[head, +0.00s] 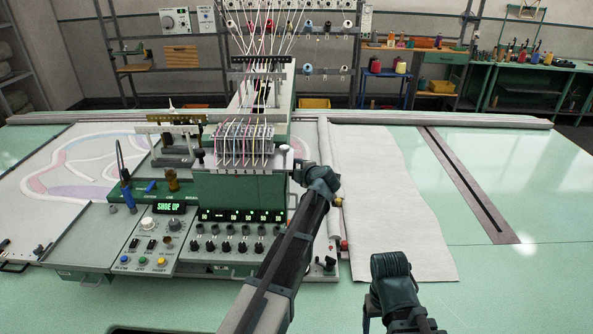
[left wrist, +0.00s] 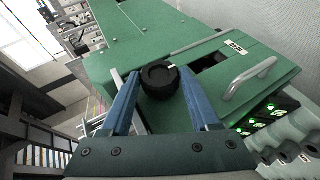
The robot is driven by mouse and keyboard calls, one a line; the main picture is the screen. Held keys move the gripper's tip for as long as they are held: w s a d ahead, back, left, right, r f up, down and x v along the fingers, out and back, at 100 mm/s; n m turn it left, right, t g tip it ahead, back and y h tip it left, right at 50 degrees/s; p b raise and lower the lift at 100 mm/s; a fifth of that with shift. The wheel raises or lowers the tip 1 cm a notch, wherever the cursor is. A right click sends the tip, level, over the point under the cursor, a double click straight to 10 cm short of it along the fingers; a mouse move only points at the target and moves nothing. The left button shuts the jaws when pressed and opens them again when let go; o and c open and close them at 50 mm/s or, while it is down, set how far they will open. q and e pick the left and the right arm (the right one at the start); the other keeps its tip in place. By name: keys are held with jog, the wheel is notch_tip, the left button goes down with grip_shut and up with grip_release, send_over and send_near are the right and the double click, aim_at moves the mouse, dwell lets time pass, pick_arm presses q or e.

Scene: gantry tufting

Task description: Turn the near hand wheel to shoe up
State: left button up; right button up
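The near hand wheel (left wrist: 159,80) is a black ribbed knob with a small pale mark on its rim, seen in the left wrist view on the green machine head. My left gripper (left wrist: 159,76) has its two blue fingers apart, one on each side of the wheel; whether they press on it I cannot tell. In the head view my left gripper (head: 299,172) is at the right side of the machine head (head: 238,188), and the wheel is hidden there. The green display (head: 169,208) reads SHOE UP.
The control panel (head: 150,245) with knobs and coloured buttons stands left of my left arm. Several threads run down into the machine head. A white cloth (head: 390,200) lies to the right on the green table (head: 530,190), which is mostly clear there. A metal handle (left wrist: 249,78) sits near the wheel.

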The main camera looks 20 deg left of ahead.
pick_arm(q)
jog(key=shift+o, duration=0.6)
jog(key=p+v, duration=0.5)
jog(key=v, duration=0.8)
jog(key=shift+s+d+r+p, duration=0.2)
jog(key=shift+s+d+p, duration=0.05)
jog(key=shift+s+p, duration=0.1)
jog(key=shift+w, duration=0.1)
